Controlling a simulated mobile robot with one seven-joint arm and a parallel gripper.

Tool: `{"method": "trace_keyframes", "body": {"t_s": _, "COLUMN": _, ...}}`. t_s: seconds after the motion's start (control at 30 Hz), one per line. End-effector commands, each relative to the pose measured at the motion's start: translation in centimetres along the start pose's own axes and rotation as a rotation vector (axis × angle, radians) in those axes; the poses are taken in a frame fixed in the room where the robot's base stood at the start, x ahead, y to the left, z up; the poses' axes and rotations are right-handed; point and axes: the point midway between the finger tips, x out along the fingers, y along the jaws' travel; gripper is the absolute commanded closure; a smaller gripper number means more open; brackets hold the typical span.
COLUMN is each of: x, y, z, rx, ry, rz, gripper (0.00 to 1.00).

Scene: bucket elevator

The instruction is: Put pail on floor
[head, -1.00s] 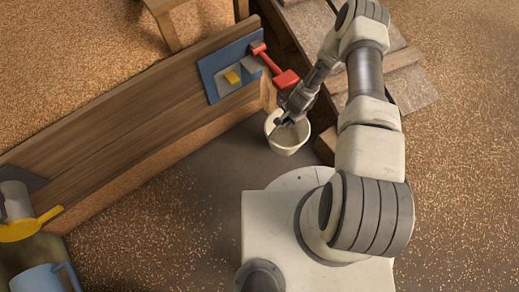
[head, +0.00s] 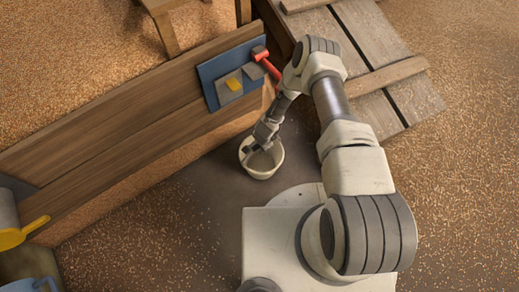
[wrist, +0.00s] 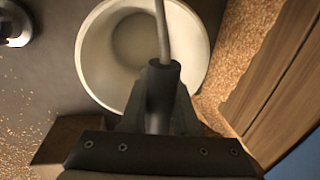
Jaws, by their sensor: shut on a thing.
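The white pail (head: 264,169) is in front of my base, between the plank wall and my body. Its open mouth faces up and it looks empty. My gripper (head: 256,146) is over the pail, shut on its handle. In the wrist view the pail (wrist: 98,58) is below the gripper (wrist: 160,112), and the dark handle grip (wrist: 161,82) lies between the fingers. The grey floor (head: 215,185) is under the pail; I cannot tell whether the pail touches it.
A long plank wall (head: 120,105) runs across the left, with a blue board (head: 213,92) and a red-handled tool (head: 263,62) on it. A wooden ramp (head: 365,55) is at the upper right. A yellow scoop (head: 14,237) is at lower left. Grain is scattered around.

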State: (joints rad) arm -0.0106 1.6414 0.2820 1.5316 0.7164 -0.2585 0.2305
Motion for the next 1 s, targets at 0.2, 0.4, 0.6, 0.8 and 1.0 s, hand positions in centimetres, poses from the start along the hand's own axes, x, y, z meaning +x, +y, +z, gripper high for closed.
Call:
{"method": "trace_keyframes", "body": {"t_s": 0.2, "x": 1.35, "y": 0.19, "z": -0.03, "rx": 0.000, "ry": 0.000, "rz": -0.001, "gripper": 1.00}}
{"method": "trace_keyframes", "body": {"t_s": 0.4, "x": 1.51, "y": 0.27, "z": -0.01, "rx": 0.000, "ry": -0.001, "rz": -0.001, "gripper": 1.00}}
{"method": "trace_keyframes", "body": {"t_s": 0.6, "x": 1.60, "y": 0.32, "z": -0.01, "rx": 0.000, "ry": -0.001, "rz": 0.000, "gripper": 0.42}}
{"method": "trace_keyframes", "body": {"t_s": 0.8, "x": 1.59, "y": 0.31, "z": -0.02, "rx": 0.000, "ry": -0.001, "rz": 0.000, "gripper": 0.41}}
{"method": "trace_keyframes", "body": {"t_s": 1.0, "x": 0.79, "y": 0.16, "z": -0.09, "rx": 0.000, "ry": 0.000, "rz": -0.001, "gripper": 0.41}}
